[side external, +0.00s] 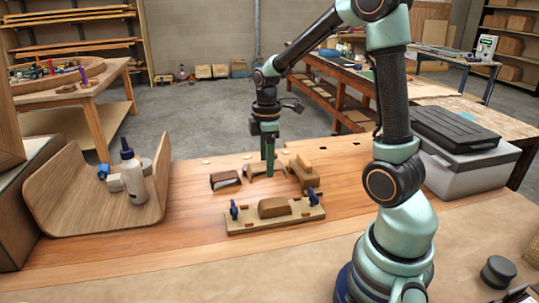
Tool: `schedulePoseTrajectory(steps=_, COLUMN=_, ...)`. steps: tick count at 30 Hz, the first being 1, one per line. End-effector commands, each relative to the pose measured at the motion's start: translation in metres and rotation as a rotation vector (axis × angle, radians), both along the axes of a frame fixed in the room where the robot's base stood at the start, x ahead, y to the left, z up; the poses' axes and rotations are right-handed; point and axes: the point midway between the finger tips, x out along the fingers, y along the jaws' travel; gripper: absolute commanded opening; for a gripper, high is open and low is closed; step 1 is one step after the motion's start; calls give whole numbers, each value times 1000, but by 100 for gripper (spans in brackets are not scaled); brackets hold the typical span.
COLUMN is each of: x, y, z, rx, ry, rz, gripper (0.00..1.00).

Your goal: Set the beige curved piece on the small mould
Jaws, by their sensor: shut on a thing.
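The small mould (274,207) is a brown block with a rounded top. It sits on a light wooden base board (290,221) at the middle of the workbench. My gripper (269,172) points straight down behind the mould. It is shut on a beige curved piece (255,170), which shows mostly to the left of the fingers. The piece is low over the bench; I cannot tell whether it touches the bench. The fingers hide part of it.
Blue clamps (234,210) stand on the base board. A dark-sided curved piece (225,180) lies left of my gripper and a wooden tool (303,173) lies right. A large bent panel (72,203) holds a white bottle (132,176) at left. The front bench is clear.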

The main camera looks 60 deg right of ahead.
Motion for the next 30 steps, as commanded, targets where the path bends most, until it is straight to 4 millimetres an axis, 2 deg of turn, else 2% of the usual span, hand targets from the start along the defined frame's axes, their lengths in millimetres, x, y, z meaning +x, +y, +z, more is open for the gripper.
schedulePoseTrajectory(steps=3, x=-17, y=3, z=-8, rx=1, ry=1, rz=-6, gripper=8)
schedulePoseTrajectory(steps=9, x=-27, y=5, z=-16, rx=0, ry=1, rz=-9, gripper=8)
schedulePoseTrajectory(steps=30, x=-27, y=5, z=-64, rx=1, ry=2, rz=-9, gripper=8)
